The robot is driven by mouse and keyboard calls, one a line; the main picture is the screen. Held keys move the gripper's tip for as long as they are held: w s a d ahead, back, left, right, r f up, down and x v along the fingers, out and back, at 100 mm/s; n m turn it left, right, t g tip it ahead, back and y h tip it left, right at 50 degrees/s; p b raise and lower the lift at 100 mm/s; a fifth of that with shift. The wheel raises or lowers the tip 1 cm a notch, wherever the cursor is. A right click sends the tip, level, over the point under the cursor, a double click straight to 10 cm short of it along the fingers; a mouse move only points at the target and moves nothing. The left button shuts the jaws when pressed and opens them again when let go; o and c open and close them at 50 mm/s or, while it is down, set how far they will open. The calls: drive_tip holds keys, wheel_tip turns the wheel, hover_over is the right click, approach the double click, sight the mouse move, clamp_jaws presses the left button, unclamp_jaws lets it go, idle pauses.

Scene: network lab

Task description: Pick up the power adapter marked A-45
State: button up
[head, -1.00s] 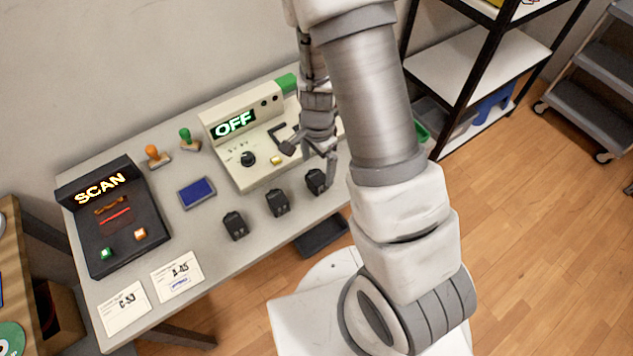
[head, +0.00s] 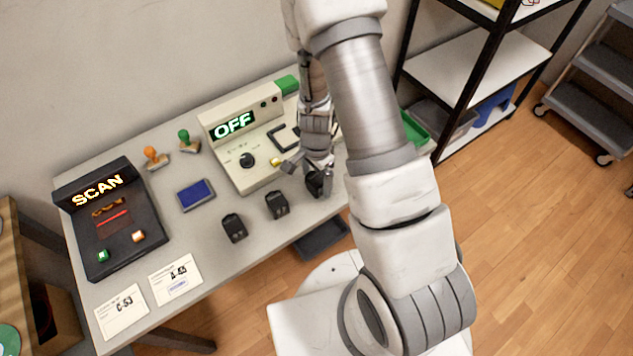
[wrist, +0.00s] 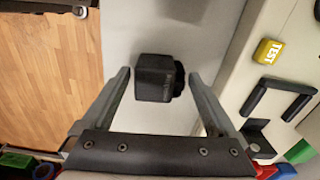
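Three black power adapters stand in a row on the grey table: a left one (head: 234,228), a middle one (head: 277,205) and a right one (head: 315,186). Their markings are not readable. My gripper (head: 309,177) is open at the right adapter and partly hides it. In the wrist view one black adapter (wrist: 155,78) lies between the spread fingertips of my gripper (wrist: 159,74), with gaps on both sides. A card reading A-45 (head: 176,279) lies at the table's front left.
A card reading C-53 (head: 122,312) lies beside it. A black scanner box (head: 125,225) is at the left. A beige panel showing OFF (head: 247,178) stands behind the adapters; its yellow TEST button (wrist: 268,52) and black bracket (wrist: 275,105) are close to my right finger.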

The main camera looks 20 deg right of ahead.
drive_tip(key=c, duration=1.3)
drive_tip(key=shift+r, duration=0.1)
drive_tip(key=shift+c, duration=0.2)
